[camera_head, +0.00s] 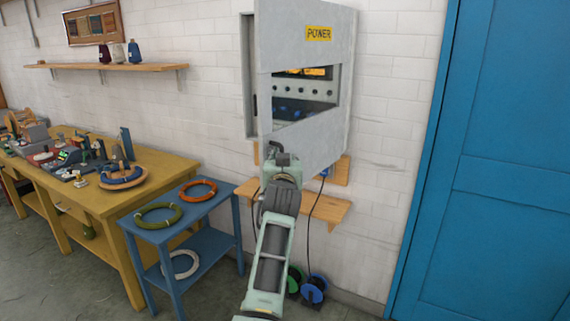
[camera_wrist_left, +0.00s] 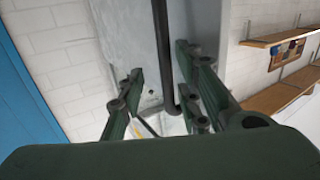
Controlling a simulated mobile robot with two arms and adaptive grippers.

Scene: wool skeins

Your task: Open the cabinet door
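The grey cabinet (camera_head: 249,75) hangs on the white brick wall in the head view. Its door (camera_head: 290,50), with a yellow POWER label and a window, stands partly open, its left edge swung out from the frame. My left gripper (camera_head: 273,150) is at the door's lower left edge; its fingers are hard to make out there. In the left wrist view, my left gripper (camera_wrist_left: 160,62) has its fingers apart on either side of a dark handle bar (camera_wrist_left: 162,40), with gaps visible beside the bar. My right gripper is in neither view.
A small wooden shelf (camera_head: 328,208) is under the cabinet, with cable reels (camera_head: 314,289) on the floor. A large blue door (camera_head: 500,170) fills the right.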

